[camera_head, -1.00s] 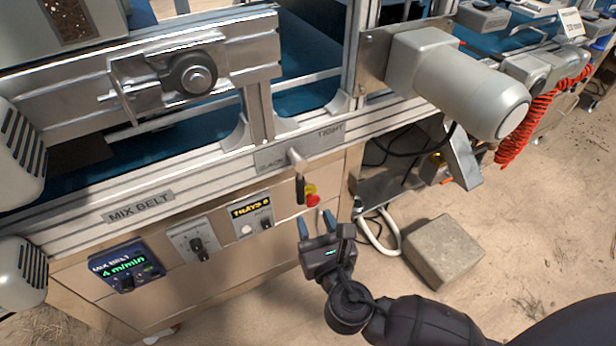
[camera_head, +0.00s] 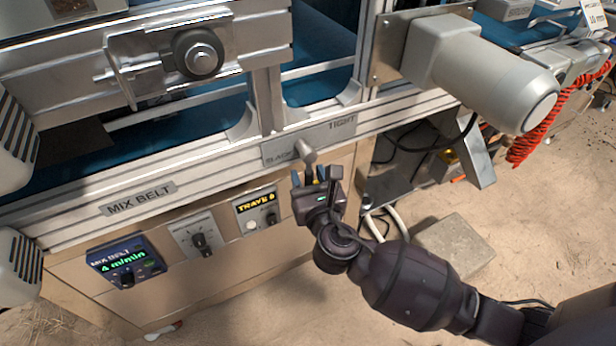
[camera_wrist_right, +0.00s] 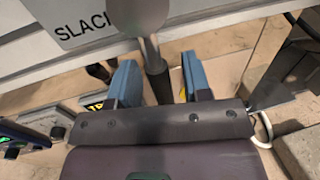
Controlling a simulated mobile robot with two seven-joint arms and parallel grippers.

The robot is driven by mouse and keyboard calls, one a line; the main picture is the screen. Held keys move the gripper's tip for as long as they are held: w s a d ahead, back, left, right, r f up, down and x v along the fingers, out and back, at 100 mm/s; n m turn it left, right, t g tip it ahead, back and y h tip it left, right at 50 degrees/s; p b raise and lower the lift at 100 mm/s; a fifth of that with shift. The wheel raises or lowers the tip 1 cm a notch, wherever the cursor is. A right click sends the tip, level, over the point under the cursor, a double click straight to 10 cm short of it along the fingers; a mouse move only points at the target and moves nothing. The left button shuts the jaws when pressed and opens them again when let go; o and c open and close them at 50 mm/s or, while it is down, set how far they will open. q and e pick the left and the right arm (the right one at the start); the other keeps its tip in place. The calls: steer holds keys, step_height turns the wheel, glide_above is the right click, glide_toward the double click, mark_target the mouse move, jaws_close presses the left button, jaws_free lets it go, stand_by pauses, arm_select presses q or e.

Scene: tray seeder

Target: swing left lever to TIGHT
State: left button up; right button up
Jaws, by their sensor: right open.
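The lever (camera_head: 305,152) has a grey metal hub on the plate (camera_head: 282,152) marked SLACK at its left and TIGHT at its right. In the right wrist view the lever's dark handle (camera_wrist_right: 158,84) hangs from the hub, between the two blue fingers, with a gap on each side. My right gripper (camera_head: 309,176) is open just below the hub, its fingers around the handle but not closed on it. It also shows in the right wrist view (camera_wrist_right: 160,83). In the head view the gripper hides most of the handle. My left gripper is out of view.
Left of the lever, the front panel carries a TRAYS display (camera_head: 256,202), a knob box (camera_head: 197,238) and a MIX BELT control (camera_head: 125,260). A grey motor (camera_head: 490,75) juts out at the upper right. A grey block (camera_head: 455,245) lies on the floor.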

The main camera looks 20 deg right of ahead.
jaws_close()
steer(key=shift+r, duration=0.1)
stand_by(0.3)
